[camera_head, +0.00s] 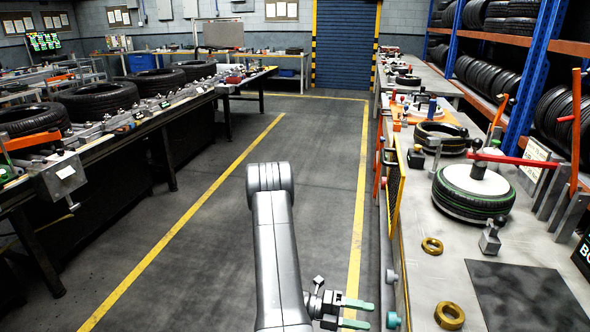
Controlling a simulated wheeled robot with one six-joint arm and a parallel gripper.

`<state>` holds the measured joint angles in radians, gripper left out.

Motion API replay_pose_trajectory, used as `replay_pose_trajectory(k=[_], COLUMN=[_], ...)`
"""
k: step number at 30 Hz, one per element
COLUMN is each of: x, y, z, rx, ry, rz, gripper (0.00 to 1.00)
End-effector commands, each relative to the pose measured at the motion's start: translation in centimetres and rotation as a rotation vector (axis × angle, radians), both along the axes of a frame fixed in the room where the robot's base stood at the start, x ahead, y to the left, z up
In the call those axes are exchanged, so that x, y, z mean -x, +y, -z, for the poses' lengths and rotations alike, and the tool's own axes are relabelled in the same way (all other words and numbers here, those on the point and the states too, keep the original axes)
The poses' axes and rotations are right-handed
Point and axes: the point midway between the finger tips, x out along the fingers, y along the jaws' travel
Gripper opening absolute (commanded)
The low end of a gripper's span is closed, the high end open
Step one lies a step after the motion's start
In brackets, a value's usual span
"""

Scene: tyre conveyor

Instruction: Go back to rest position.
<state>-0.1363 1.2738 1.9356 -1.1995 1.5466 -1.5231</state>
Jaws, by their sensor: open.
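My arm rises from the bottom middle of the head view, over the aisle floor. My gripper (358,314) is low in the view, to the right of the arm's forearm. Its two greenish fingers point right and are apart, with nothing between them. The fingertips are close to the left edge of the right-hand workbench (455,290). I cannot tell whether they clear the teal and grey knobs (392,319) on that edge.
A tyre with a white disc (474,190) and brass rings (449,315) lie on the right workbench. Tyres (98,101) line the left conveyor. A shelf of tyres (487,79) stands at right. The aisle floor (215,220) between yellow lines is clear towards the blue shutter (346,45).

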Motion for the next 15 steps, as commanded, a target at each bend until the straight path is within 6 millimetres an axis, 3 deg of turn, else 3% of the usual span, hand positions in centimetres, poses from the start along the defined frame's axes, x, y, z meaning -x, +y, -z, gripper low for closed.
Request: replay_pose_trajectory(k=[15], x=[-1.9], y=[7.5], z=[0.1], rx=[-0.002], ry=[-0.002], rz=[-0.005], gripper=[0.61])
